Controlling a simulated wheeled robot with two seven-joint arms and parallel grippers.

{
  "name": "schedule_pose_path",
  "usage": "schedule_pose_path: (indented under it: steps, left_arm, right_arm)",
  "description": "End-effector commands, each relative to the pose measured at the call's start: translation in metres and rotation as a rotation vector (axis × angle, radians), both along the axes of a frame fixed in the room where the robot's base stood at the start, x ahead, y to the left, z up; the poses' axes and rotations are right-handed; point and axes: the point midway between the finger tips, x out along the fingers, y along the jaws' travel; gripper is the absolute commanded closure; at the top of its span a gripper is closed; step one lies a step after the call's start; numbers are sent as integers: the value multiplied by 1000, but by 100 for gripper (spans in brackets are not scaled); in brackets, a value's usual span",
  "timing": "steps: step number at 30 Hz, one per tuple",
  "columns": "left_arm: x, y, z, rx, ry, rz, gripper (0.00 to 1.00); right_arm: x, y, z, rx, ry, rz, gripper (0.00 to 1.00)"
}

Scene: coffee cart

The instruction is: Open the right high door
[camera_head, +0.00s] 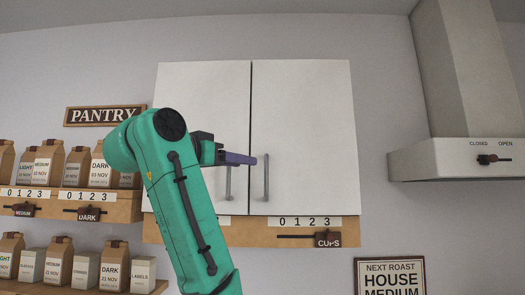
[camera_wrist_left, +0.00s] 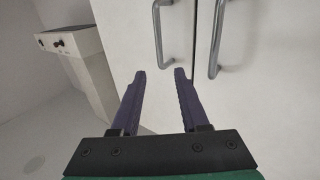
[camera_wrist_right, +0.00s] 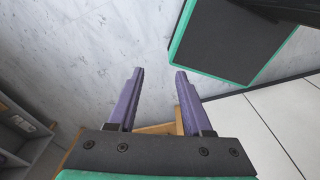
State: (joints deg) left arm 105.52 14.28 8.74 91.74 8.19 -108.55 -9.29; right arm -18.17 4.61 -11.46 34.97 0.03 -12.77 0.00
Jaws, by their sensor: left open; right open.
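The right high door (camera_head: 310,120) is a white panel of the wall cabinet, shut flush with the left door (camera_head: 205,100). Its vertical grey bar handle (camera_head: 266,178) is near the middle seam. In the left wrist view, which is turned over, this handle (camera_wrist_left: 157,30) is the left one of two. My left gripper (camera_head: 252,160) is open and empty in front of the doors, with its purple fingertips (camera_wrist_left: 160,73) near the end of that handle. I cannot tell whether they touch. My right gripper (camera_wrist_right: 159,72) is open and empty, away from the cabinet; it is outside the head view.
The left door's handle (camera_head: 228,184) is close beside the seam. A wooden rail (camera_head: 252,233) with a slider runs under the cabinet. A range hood (camera_head: 450,158) is at the right, and pantry shelves (camera_head: 70,205) with bags are at the left.

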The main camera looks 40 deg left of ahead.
Motion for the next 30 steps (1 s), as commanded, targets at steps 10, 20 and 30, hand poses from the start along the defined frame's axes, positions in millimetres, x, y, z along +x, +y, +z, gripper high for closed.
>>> schedule_pose_path:
  steps: [10,20,30]
  left_arm:
    - [77,4,3,0,4,-2,55]
    - [83,5,0,0,1,-1,63]
    - [83,4,-1,1,3,-1,100]
  right_arm:
    - [28,3,45,5,-47,1,50]
    - [14,2,43,4,-25,1,50]
    - [14,2,43,3,-25,0,50]
